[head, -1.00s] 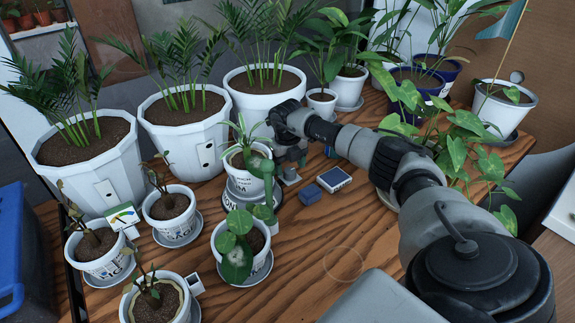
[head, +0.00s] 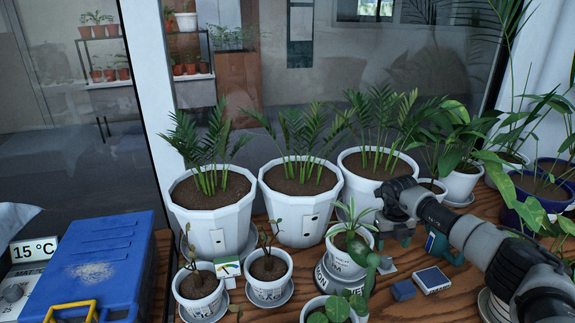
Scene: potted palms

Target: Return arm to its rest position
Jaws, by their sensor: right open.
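My right arm comes in from the lower right. Its dark wrist and right gripper (head: 402,235) point down just above the wooden table. The gripper is open, and I see nothing held in it. It is right beside the small white pot (head: 345,262) with a leafy plant, on that pot's right side. I cannot tell whether they touch. The fingertips are small and partly hidden by the wrist. My left gripper is not in view.
Large white palm pots (head: 213,225) stand in a row behind. Small potted plants (head: 268,274) stand at front left. A small blue box (head: 404,290) and a white-edged box (head: 432,280) lie near the gripper. A blue case (head: 95,262) is at left.

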